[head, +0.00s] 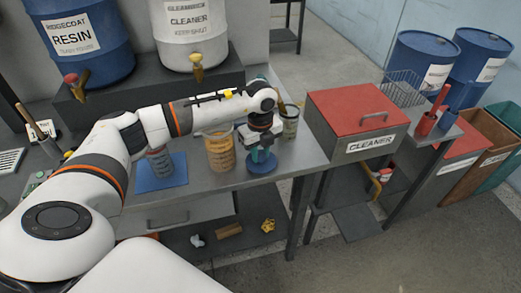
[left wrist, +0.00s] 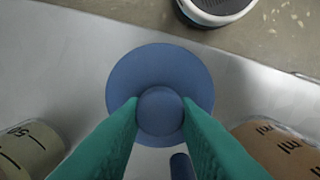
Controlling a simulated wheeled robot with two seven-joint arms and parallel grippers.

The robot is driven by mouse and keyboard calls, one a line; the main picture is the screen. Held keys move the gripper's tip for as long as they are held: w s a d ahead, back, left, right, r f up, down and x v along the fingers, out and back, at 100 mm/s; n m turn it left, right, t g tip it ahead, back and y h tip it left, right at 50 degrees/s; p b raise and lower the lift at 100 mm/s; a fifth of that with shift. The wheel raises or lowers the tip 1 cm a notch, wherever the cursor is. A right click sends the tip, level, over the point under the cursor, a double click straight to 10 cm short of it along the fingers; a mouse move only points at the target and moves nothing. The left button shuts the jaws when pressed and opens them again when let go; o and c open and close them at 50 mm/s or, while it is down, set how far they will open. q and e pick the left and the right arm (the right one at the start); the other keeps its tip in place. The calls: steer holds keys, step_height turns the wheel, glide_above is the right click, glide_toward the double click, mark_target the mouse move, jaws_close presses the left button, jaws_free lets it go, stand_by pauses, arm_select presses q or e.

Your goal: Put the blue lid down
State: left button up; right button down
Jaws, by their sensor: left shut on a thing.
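The blue lid (head: 262,166) is a round disc with a knob, near the front edge of the grey bench. It also shows in the left wrist view (left wrist: 130,75). My left gripper (left wrist: 160,108) has its teal fingers shut on the lid's knob, and it points down in the head view (head: 261,152). The lid looks level, at or just above the bench; I cannot tell whether it touches. My right gripper is not in view.
An orange measuring cup (head: 219,155) stands left of the lid, and another cup (head: 289,127) stands behind right. A further cup (head: 159,162) is on a blue mat (head: 150,184). A red-topped cleaner bin (head: 350,112) is to the right.

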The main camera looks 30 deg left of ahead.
arm_select(q)
steer(key=shift+f, duration=0.1)
steer(key=o, duration=1)
steer(key=shift+c, duration=0.2)
